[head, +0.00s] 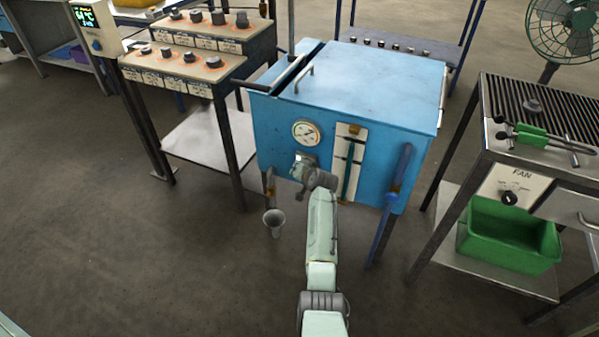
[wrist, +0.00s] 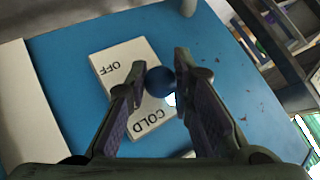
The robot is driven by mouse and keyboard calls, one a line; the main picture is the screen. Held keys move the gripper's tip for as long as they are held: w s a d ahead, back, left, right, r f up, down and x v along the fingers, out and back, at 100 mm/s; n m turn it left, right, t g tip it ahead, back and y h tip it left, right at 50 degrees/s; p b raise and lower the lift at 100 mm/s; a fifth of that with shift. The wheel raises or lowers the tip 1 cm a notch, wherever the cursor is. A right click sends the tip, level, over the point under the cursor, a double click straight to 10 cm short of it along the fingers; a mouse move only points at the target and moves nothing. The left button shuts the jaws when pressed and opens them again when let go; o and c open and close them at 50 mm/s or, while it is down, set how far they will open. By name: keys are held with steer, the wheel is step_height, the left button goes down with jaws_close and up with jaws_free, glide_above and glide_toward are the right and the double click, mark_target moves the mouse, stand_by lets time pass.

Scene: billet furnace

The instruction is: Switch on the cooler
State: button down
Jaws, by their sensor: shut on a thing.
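The blue tank-like cooler (head: 350,90) stands on legs in the middle of the head view. My gripper (head: 301,168) reaches its front face, below the round gauge (head: 307,132), and hides the control there. In the wrist view, a round dark blue knob (wrist: 160,81) sits on a white label plate (wrist: 112,64) marked OFF and COLD. My gripper (wrist: 161,74) has one finger on each side of the knob and is shut on it. A small bright spot shows beside the knob, partly hidden by the right finger.
A knob console (head: 185,70) stands left. A grill table with a FAN knob (head: 509,198) and green bin (head: 508,240) stands right.

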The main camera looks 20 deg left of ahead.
steer(key=c, duration=1.5)
jaws_free()
steer(key=shift+w+r, duration=0.25)
steer(key=shift+r, duration=0.1)
steer(key=shift+o, duration=0.5)
steer(key=shift+f, duration=0.1)
steer(key=shift+s+f, duration=0.1)
steer(key=v, duration=1.2)
